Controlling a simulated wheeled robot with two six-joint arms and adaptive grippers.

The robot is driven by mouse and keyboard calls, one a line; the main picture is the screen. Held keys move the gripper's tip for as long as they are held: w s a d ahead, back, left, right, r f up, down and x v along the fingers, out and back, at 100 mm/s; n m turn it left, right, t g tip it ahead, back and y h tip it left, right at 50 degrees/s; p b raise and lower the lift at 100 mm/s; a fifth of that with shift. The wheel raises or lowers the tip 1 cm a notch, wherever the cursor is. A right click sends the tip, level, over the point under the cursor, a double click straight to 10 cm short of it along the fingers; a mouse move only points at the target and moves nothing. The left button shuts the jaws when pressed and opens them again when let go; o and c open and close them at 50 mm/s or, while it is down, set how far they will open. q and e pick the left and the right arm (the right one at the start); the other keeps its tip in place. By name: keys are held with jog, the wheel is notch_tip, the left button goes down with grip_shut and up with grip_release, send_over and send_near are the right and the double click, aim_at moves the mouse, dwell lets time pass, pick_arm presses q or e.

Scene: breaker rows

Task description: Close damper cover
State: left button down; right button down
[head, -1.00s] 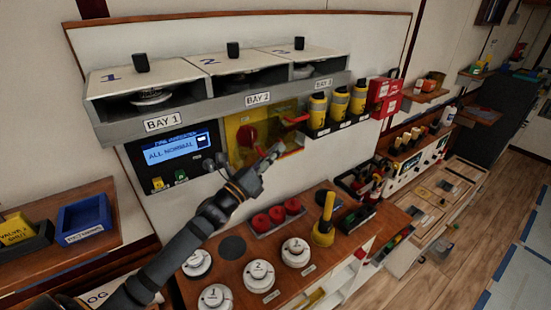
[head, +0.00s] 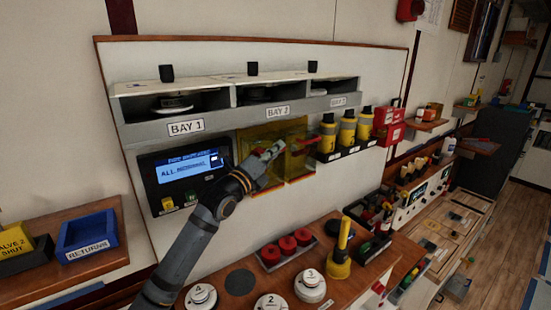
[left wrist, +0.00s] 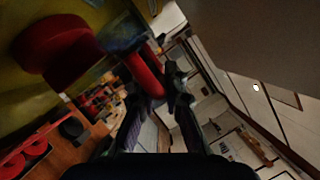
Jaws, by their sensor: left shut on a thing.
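The damper cover (head: 297,170) is a see-through yellow panel in front of a yellow-backed box on the white wall panel, below the bay row. A red handle (head: 309,141) shows at its right; it also appears between my fingers in the left wrist view (left wrist: 146,76). My left gripper (head: 277,150) is in front of the yellow box and is shut on the red handle. A round red knob (left wrist: 55,45) sits beside the handle against the yellow backing. My arm hides part of the box, and how far the cover stands open is hard to tell. My right gripper is not in view.
A blue-screen display (head: 186,171) is left of the box. Yellow-and-black canisters (head: 347,130) stand in a rack to its right. Below, the wooden counter (head: 228,258) holds red caps (head: 287,245), white discs (head: 310,285) and a yellow tool (head: 340,250). A blue returns tray (head: 88,236) is left.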

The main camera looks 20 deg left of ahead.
pick_arm(q)
jog(key=shift+r, duration=0.1)
jog(key=c, duration=1.8)
grip_release()
jog(key=o, duration=0.4)
jog(key=shift+w+d, duration=0.1)
jog(key=shift+w, duration=0.15)
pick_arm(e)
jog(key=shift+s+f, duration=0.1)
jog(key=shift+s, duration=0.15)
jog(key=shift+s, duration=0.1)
